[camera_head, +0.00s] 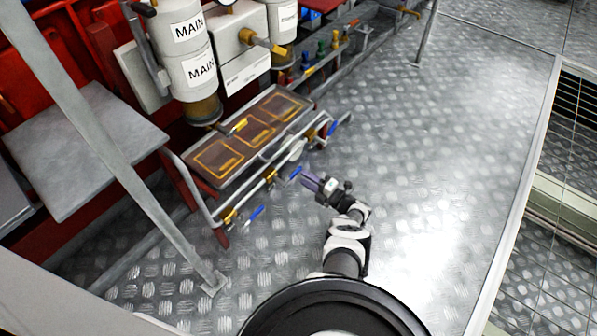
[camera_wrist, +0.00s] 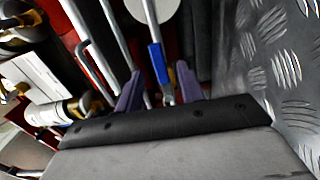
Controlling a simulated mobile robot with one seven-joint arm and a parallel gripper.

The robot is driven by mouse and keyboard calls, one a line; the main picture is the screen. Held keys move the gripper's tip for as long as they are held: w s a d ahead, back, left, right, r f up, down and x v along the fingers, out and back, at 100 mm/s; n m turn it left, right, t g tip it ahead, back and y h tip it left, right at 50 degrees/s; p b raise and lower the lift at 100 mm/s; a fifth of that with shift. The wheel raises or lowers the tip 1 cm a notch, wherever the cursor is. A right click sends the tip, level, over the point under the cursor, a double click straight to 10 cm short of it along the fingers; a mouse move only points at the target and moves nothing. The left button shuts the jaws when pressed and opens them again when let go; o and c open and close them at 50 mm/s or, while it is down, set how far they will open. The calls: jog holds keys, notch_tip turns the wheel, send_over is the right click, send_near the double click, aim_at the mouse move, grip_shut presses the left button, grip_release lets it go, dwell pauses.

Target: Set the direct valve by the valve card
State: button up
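A pipe rail along the front of a low bench carries three small brass valves with blue lever handles: a near one (camera_head: 253,215), a middle one (camera_head: 295,172) and a far one (camera_head: 333,127). I cannot tell which is the direct valve. My gripper (camera_head: 308,178) is beside the middle blue handle. In the wrist view my gripper (camera_wrist: 158,88) has its two purple fingers apart, with a blue handle (camera_wrist: 158,62) showing in the gap between them. Contact cannot be made out. No readable valve card shows.
The bench top (camera_head: 228,178) bears yellow-outlined squares. White cylinders marked MAIN (camera_head: 187,30) stand behind it. A round white disc (camera_head: 297,150) sits by the rail. A slanted grey post (camera_head: 125,175) stands at left. The metal floor (camera_head: 430,130) at right is clear.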

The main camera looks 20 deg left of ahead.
jog(key=p+v, duration=0.1)
jog(key=v, duration=0.7)
jog(key=shift+d, duration=0.25)
jog(key=shift+s, duration=0.15)
